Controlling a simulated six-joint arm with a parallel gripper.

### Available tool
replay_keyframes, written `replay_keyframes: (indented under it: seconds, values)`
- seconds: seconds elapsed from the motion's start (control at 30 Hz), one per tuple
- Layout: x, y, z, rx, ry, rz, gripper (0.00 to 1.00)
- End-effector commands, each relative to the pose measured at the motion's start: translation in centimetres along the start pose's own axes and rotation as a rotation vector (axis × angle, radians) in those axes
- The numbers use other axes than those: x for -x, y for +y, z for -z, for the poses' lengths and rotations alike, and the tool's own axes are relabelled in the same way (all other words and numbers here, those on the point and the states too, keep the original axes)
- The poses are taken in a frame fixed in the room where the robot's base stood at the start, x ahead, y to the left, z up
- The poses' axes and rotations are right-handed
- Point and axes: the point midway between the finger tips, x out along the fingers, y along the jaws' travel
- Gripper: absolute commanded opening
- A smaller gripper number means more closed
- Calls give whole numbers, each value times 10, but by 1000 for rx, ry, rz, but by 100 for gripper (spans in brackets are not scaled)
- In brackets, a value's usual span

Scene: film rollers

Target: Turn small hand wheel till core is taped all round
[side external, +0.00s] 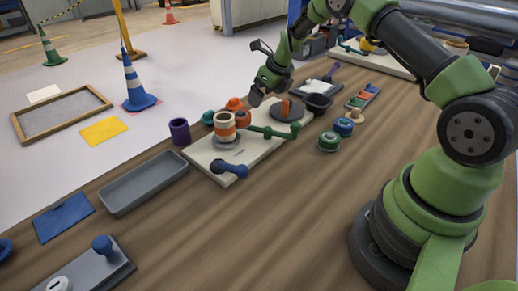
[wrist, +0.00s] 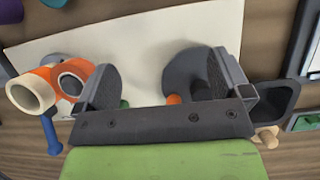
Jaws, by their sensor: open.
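A cream core (side external: 224,119) with an orange band stands upright on a cream board (side external: 203,153). The core also shows at the left of the wrist view (wrist: 28,92), beside an orange ring (wrist: 72,80). Behind it on the board, a grey disc (side external: 287,115) carries an orange knob (side external: 285,107); I cannot tell whether this is the small hand wheel. A green crank (side external: 275,131) and a blue crank (side external: 230,168) are also on the board. My gripper (side external: 256,98) is open and empty, above the board near the grey disc. In the wrist view my gripper (wrist: 165,82) partly hides the disc.
A purple cup (side external: 180,131) and a grey tray (side external: 143,183) lie left of the board. Green and blue rollers (side external: 328,142) stand to its right. A dark bin (side external: 318,104) sits beyond the disc. The wooden table is clear toward the front right.

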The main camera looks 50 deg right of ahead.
Motion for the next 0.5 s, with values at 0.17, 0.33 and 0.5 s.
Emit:
replay_keyframes:
  seconds: [0.17,0.33,0.5]
  values:
    - [14,0,-6,-1,-1,0,96]
    - [28,0,-12,0,-1,0,96]
    - [40,0,-17,-1,-1,0,96]
